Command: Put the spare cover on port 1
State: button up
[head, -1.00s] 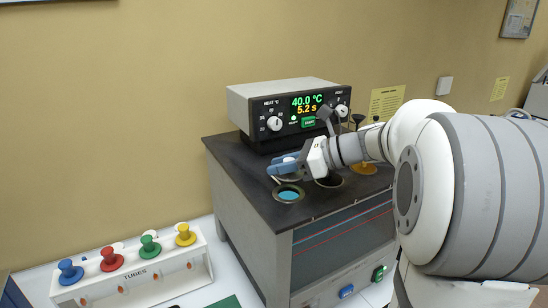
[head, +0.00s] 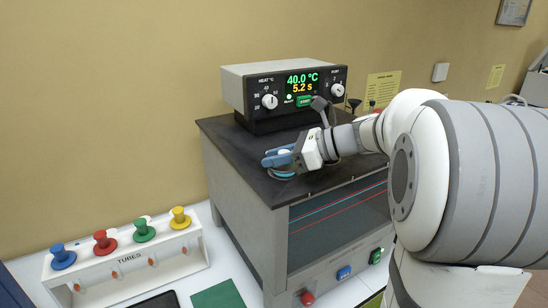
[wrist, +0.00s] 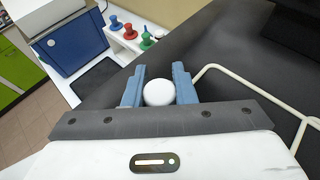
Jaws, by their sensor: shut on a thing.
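The spare cover shows as a round white knob (wrist: 159,92) between the blue fingers in the wrist view. My gripper (wrist: 158,86) is shut on this knob; in the head view my gripper (head: 278,158) is low over the front left of the dark bath top (head: 235,150). Port 1 (head: 283,175) appears right beneath the fingers and is largely hidden by the gripper and cover. I cannot tell whether the cover touches the port or is just above it. The other port openings are hidden behind my arm.
A control box (head: 285,92) reading 40.0 °C and 5.2 s stands at the back of the bath top. A white tube rack (head: 125,262) with coloured stoppers stands to the left. A white bent rod (wrist: 250,88) runs right of the gripper. The bath top's left side is clear.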

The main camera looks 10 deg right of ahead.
jog(key=shift+f, duration=0.5)
dwell(0.3)
jog(key=o, duration=1.1)
jog(key=shift+s, duration=0.1)
jog(key=shift+d, duration=0.15)
jog(key=b+v, duration=0.2)
jog(key=v, duration=0.5)
jog(key=shift+s+d+r, duration=0.2)
jog(key=shift+d, duration=0.1)
